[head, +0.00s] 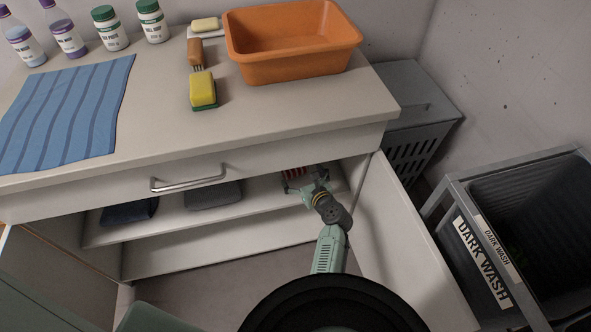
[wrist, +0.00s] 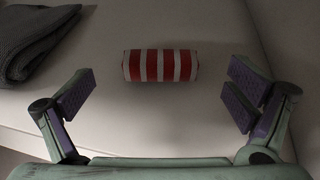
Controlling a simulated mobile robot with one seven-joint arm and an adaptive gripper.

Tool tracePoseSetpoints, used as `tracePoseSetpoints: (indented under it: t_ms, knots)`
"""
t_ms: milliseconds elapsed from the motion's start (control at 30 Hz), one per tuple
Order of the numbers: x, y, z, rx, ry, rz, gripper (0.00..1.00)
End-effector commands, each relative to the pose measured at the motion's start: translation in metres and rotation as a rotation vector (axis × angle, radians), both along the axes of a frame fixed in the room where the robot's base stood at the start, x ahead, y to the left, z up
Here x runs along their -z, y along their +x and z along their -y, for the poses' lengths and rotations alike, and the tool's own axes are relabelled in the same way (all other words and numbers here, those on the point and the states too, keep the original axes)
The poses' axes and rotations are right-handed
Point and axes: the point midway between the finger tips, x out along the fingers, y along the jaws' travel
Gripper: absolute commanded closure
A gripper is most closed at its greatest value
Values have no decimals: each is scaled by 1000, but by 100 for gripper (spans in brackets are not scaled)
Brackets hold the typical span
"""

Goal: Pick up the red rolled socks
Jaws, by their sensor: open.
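The red rolled socks (wrist: 160,65), a small roll with red and white stripes, lie on the cabinet shelf in the wrist view. They lie ahead of my gripper (wrist: 160,98), roughly centred between its two fingers and apart from both. My gripper is open and empty. In the head view my gripper (head: 306,184) reaches into the open cabinet at the right end of the shelf. The red socks (head: 295,172) show there only in part, just behind the fingers and under the drawer front.
A grey folded cloth (head: 214,195) and a dark blue one (head: 129,211) lie left on the shelf (head: 170,226). The drawer front (head: 240,172) hangs above my arm. An open cabinet door (head: 400,245) stands close on the right, with a dark wash bin (head: 490,265) beyond.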

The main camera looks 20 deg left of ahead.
Motion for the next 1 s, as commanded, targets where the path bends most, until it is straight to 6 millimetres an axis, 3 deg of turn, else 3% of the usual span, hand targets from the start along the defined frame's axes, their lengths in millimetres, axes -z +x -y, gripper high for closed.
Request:
tracePoseSetpoints:
  t_ms: [500,767,1000]
  knots:
    - [23,39,-38,-1,-2,2,2]
    - [24,41,-40,1,-2,2,2]
    - [24,41,-40,0,-2,2,16]
